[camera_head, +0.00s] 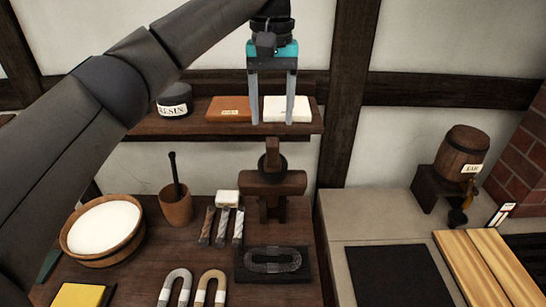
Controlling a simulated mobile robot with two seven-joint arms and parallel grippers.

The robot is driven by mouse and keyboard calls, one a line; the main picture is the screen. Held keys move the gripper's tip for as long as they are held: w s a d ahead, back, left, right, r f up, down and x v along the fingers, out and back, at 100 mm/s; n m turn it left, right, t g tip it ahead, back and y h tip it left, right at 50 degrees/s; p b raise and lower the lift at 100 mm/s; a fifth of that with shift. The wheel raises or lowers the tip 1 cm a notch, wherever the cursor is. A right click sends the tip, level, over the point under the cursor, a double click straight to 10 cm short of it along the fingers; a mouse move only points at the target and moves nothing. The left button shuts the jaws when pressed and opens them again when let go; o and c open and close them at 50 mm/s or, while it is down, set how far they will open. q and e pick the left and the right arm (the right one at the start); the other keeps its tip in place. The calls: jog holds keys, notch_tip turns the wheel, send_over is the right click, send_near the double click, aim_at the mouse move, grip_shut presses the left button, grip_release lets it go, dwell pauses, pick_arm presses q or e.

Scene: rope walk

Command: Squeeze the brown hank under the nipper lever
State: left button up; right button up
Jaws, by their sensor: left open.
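The brown hank (211,287) is a tan U-shaped loop with a white band, lying at the table's front edge, partly cut off by the frame. A similar grey hank (175,287) lies left of it. A wooden post-and-beam device (272,184), which looks like the nipper, stands to the right behind them; I cannot clearly tell its lever apart. My left gripper (270,118) is open and empty, fingers pointing down, above the device and in front of the shelf. My right gripper is not in view.
A dark tray (244,272) with a dark oval coil lies before the device. Rope samples (222,226), a mortar-like cup (176,207) and a bowl of white stuff (70,245) stand left. A shelf (210,127) holds a resin jar (174,101) and two blocks. A barrel (462,150) stands right.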

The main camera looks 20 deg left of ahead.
aim_at(272, 163)
pick_arm(q)
notch_tip(272, 163, down, 9)
jog(key=shift+w+f, duration=0.1)
jog(key=shift+f, duration=0.7)
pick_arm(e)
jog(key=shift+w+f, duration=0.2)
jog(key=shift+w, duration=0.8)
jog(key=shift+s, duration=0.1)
pick_arm(q)
jog(key=shift+c, duration=0.4)
grip_shut()
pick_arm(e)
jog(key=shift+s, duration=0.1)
